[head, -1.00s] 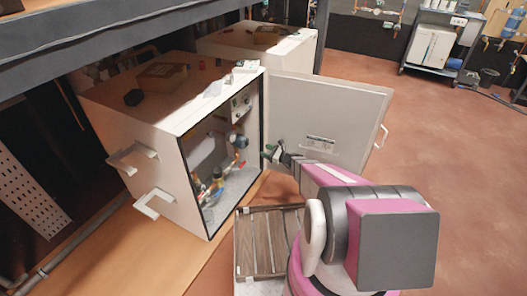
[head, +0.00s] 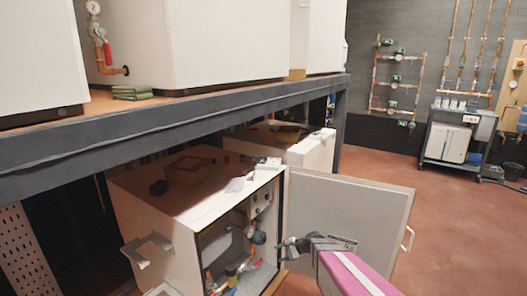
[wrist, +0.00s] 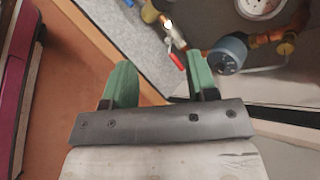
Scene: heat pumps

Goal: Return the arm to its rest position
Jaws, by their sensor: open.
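My gripper (head: 291,246) is in front of the open white heat pump cabinet (head: 165,222), beside the inner face of its open door (head: 345,205). In the wrist view its two green fingers (wrist: 160,85) are spread apart with nothing between them. Beyond the fingers lie the cabinet's grey floor and opening edge. My pink arm (head: 350,275) reaches in from the lower right of the head view.
Inside the cabinet are a blue-grey round part (wrist: 230,50), a red-handled valve (wrist: 174,60) and copper pipes. A dark shelf beam (head: 200,120) runs above the cabinet. A second white cabinet (head: 310,150) stands behind. Open red floor lies at right.

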